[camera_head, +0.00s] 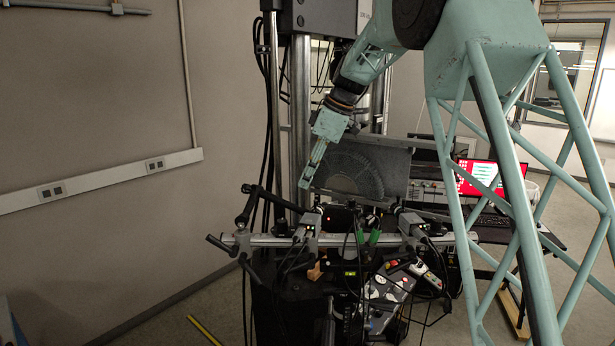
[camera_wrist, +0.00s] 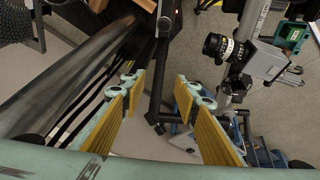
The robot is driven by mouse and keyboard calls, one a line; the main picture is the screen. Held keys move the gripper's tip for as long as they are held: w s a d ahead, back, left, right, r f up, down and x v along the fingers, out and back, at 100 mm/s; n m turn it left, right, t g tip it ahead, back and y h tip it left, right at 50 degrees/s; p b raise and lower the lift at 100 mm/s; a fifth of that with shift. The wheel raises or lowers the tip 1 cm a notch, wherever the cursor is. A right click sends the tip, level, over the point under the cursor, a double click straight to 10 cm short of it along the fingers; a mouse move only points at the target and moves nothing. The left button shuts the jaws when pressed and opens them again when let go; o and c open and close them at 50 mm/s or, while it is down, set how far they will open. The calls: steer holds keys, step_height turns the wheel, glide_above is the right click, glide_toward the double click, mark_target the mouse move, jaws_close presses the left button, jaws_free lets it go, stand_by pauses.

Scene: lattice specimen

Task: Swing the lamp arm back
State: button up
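My gripper (camera_head: 310,174) points down in front of the grey plate with a dark fan-shaped pattern, left of its middle. In the wrist view my gripper (camera_wrist: 155,95) is open, its yellow-padded fingers wide apart. A black jointed arm (camera_wrist: 157,85) shows between and beyond the fingers; I cannot tell whether it touches them, but it looks farther off. In the head view a black jointed arm (camera_head: 246,205) stands at the left end of the silver rail. No lamp head is clearly visible, so I cannot tell surely which black arm is the lamp arm.
A camera with a black lens (camera_wrist: 225,48) stands close right of my fingers in the wrist view. The silver rail (camera_head: 340,240) carries cameras and cables below my gripper. The testing machine's column (camera_head: 300,110) is close behind. Open floor lies at left.

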mark_target(293, 208)
steer(key=shift+f, duration=0.2)
steer(key=shift+p+x, duration=0.85)
steer(key=shift+x, duration=5.85)
steer(key=shift+a, duration=0.1)
jaws_close()
